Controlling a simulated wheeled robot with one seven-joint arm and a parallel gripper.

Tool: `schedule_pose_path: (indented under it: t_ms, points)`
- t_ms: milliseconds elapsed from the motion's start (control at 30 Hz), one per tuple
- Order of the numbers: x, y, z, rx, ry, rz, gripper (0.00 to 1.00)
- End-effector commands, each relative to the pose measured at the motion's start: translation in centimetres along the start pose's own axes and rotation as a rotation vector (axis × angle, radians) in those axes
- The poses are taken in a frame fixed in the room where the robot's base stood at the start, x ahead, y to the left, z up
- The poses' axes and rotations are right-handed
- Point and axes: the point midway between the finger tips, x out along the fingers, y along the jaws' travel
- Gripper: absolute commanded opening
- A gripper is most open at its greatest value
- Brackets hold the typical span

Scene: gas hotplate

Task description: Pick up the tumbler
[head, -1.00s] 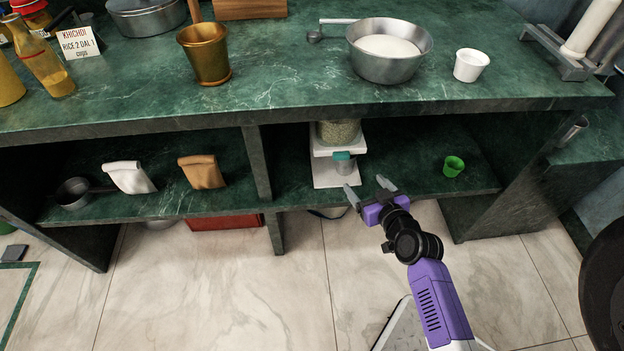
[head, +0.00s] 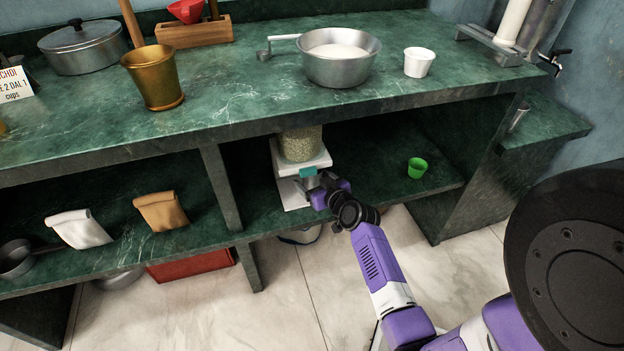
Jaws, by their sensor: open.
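A small metal tumbler (head: 308,184) stands on the white base of a grain dispenser on the lower shelf, under its teal spout. It is mostly hidden behind my gripper and the spout. My gripper (head: 313,188), with its purple body, is open and reaches in at the dispenser's base, with its fingers close around or beside the tumbler. I cannot tell whether they touch it.
The white dispenser (head: 287,157) holds a jar of grain (head: 301,145) right above my gripper, below the green counter (head: 235,97). A green cup (head: 417,168) stands to the right on the shelf. A shelf divider (head: 222,188) is to the left.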

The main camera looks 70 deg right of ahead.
Motion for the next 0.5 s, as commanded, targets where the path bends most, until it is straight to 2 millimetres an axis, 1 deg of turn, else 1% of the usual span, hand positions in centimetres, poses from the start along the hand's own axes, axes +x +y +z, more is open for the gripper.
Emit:
schedule_pose_path:
  t_ms: [33, 100, 300, 367, 400, 467, 500]
  points:
    - [0.43, 0.00, 0.01, 0.000, 0.001, 0.000, 0.79]
    - [0.65, -0.05, 0.01, 0.000, 0.000, -0.001, 0.79]
    - [0.64, -0.08, 0.00, 0.000, -0.001, -0.001, 0.79]
    - [0.63, -0.07, 0.00, 0.000, 0.000, -0.001, 0.69]
    - [0.63, -0.07, -0.01, 0.000, 0.000, -0.001, 0.61]
    - [0.63, -0.07, -0.01, 0.000, 0.000, -0.001, 0.49]
    - [0.62, -0.07, 0.00, 0.000, 0.000, -0.001, 0.42]
